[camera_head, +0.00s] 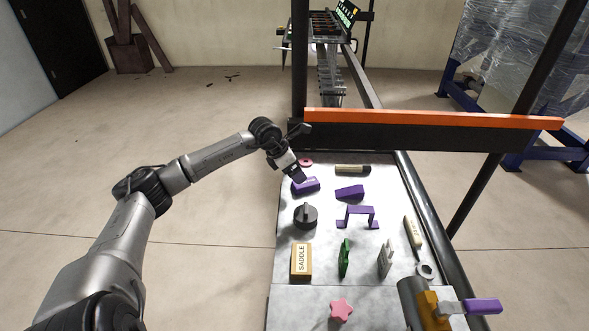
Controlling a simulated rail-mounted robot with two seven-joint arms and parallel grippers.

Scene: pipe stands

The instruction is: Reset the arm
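My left arm reaches in from the left. Its gripper (297,174) is at the far left part of the grey table (325,270), right by a purple block (306,186). The fingertips are dark and small, and I cannot tell whether they touch the block or are open or shut. My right gripper is not in view.
A second purple block (349,192), purple bracket (358,213), dark round part (305,216), SADDLE box (301,261), green part (344,258) and pink star (341,310) are on the table. An orange-topped beam (430,119) crosses behind.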

